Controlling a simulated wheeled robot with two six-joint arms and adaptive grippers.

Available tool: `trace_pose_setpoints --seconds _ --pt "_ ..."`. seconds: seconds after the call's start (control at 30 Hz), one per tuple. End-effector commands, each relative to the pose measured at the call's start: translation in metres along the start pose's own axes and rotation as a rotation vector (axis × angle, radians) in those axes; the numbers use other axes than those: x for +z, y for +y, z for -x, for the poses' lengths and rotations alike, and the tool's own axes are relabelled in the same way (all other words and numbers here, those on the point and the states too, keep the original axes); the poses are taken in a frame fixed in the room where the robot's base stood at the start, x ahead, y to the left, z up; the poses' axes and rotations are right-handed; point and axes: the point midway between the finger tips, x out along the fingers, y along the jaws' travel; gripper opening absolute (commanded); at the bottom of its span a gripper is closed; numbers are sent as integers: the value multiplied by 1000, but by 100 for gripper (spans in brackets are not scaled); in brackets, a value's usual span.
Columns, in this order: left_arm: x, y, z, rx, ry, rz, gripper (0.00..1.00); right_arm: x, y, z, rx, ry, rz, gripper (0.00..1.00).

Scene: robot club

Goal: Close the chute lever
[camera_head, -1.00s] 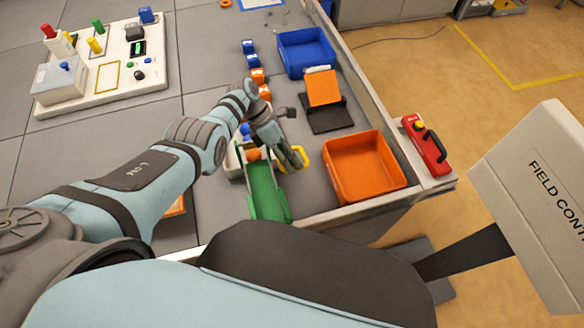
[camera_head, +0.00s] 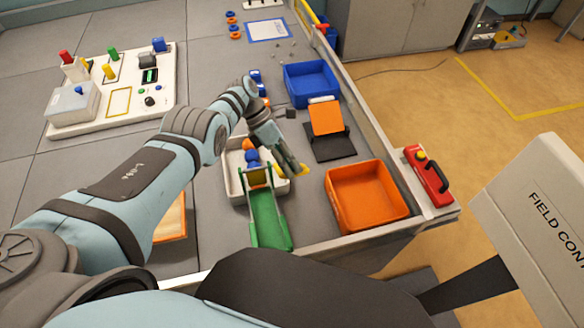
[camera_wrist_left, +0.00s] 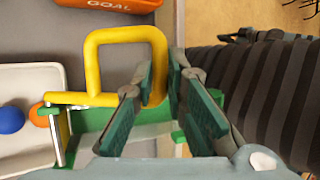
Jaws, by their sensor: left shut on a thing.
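The chute is a green sloped channel (camera_head: 268,218) with its upper end at a white tray (camera_head: 233,181). Its yellow lever (camera_wrist_left: 93,48) is a square loop handle on a bar running across the chute. In the head view only a small part of the lever (camera_head: 304,170) shows beside the fingers. My left gripper (camera_wrist_left: 160,85) is shut on the right side of the loop, with green pads on either side of it. In the head view the left gripper (camera_head: 297,168) is just right of the chute's upper end. My right gripper is not in view.
An orange bin (camera_head: 368,228) stands right of the chute. A blue bin (camera_head: 310,82) and a black-and-orange ramp (camera_head: 326,118) stand behind.

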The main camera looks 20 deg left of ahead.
Motion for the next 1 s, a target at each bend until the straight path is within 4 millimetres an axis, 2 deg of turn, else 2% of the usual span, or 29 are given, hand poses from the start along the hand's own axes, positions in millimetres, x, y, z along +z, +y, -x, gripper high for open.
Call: trace_pose_setpoints --seconds 0.03,0.27,0.3,0.43,1.0 --pt "-2 8 2 29 -1 1 0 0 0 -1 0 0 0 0" --pt "-3 8 2 29 -1 2 0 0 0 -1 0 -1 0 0" --pt "-3 8 2 29 -1 2 14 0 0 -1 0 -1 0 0" --pt "-3 7 1 26 0 2 33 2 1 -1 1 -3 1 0" --pt "-1 5 0 20 -2 0 33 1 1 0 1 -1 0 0"
